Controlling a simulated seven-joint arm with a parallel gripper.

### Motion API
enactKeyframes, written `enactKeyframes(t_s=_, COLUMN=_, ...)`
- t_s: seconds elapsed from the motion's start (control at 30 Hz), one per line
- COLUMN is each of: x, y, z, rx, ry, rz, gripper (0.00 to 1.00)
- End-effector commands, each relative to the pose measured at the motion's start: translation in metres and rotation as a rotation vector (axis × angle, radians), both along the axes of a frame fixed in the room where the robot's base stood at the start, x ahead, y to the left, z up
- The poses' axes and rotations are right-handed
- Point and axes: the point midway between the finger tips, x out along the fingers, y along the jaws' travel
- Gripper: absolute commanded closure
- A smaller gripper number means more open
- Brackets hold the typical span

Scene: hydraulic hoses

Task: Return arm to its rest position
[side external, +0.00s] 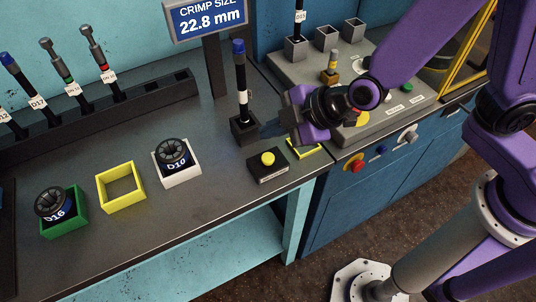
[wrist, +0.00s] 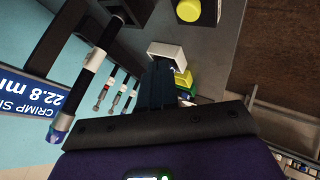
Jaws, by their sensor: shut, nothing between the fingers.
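My gripper (side external: 291,113) is shut and empty. In the side external view it hangs above the right end of the grey bench, beside the press console, with the purple arm reaching in from the right. In the wrist view its dark fingers (wrist: 158,88) are together and point toward the white tray. A black and white hose with a blue end (side external: 241,85) stands upright in a black block (side external: 244,127), left of my gripper. The same hose shows at the left in the wrist view (wrist: 84,80).
A black box with a yellow button (side external: 267,166) sits below my gripper. A white tray (side external: 182,178) holds reel D10, a green tray (side external: 70,229) holds reel D16, and a yellow frame (side external: 121,192) is empty. A rack of hoses (side external: 100,115) lines the back. The sign (side external: 207,17) stands behind.

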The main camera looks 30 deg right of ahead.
Motion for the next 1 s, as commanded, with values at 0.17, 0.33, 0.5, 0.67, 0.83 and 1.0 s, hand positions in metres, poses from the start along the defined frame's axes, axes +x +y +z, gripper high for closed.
enactKeyframes(t_s=0.17, x=0.000, y=0.000, z=0.000, rx=0.000, ry=0.000, rz=0.000, gripper=1.00)
enactKeyframes(t_s=0.33, x=0.000, y=0.000, z=0.000, rx=0.001, ry=0.002, rz=0.001, gripper=1.00)
enactKeyframes(t_s=0.5, x=-0.016, y=-0.009, z=0.007, rx=0.031, ry=0.092, rz=0.015, gripper=1.00)
enactKeyframes(t_s=0.67, x=-0.060, y=-0.042, z=0.020, rx=0.048, ry=0.309, rz=0.028, gripper=1.00)
enactKeyframes(t_s=0.83, x=-0.112, y=-0.101, z=0.032, rx=-0.033, ry=0.526, rz=-0.012, gripper=1.00)
enactKeyframes(t_s=1.0, x=-0.154, y=-0.176, z=0.042, rx=-0.177, ry=0.655, rz=-0.134, gripper=1.00)
